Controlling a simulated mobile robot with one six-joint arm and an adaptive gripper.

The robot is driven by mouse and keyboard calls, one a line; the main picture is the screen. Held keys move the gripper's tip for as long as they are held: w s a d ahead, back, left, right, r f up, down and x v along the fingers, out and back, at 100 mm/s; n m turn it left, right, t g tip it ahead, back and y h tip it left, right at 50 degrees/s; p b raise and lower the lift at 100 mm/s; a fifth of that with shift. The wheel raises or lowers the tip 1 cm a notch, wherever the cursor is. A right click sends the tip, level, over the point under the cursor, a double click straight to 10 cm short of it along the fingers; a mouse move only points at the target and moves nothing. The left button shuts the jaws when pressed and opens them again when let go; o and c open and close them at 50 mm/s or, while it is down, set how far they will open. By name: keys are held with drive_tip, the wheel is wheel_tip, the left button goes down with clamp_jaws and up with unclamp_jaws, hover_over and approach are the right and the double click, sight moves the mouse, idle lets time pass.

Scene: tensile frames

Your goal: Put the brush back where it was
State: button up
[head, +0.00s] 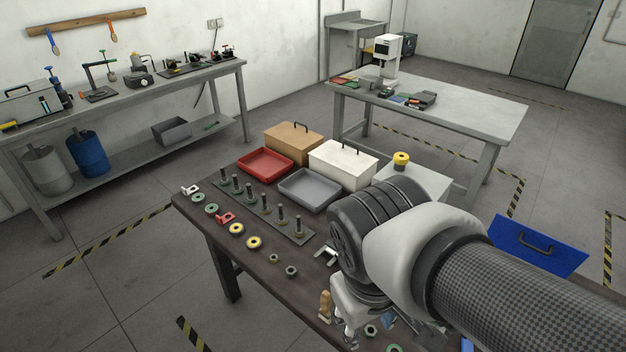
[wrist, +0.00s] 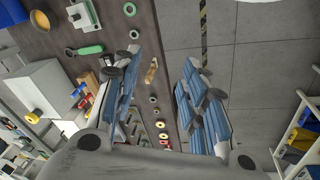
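A small tan wooden piece (head: 325,305), possibly the brush or its handle, is on the dark table's near edge, left of my gripper (head: 368,326). It also shows in the wrist view (wrist: 151,73), beyond the fingers and close to the left one; I see no bristles clearly. My gripper (wrist: 164,88) is open, its blue-grey fingers wide apart with nothing held between them. It is low near the table's edge, and my arm hides part of the table in the head view.
The dark table (head: 262,268) holds rings, a strip of upright pegs (head: 262,210), a red tray (head: 265,166), a grey tray (head: 309,188) and two lidded boxes, tan (head: 294,143) and white (head: 343,166). Two tools hang from a wall rail (head: 85,20) at the back left.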

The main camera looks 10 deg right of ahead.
drive_tip(key=r+m+t, duration=0.1)
drive_tip(key=s+r+m+t+y, duration=0.1)
drive_tip(key=r+t, duration=0.1)
drive_tip(key=shift+s+a, duration=0.2)
idle(1.2)
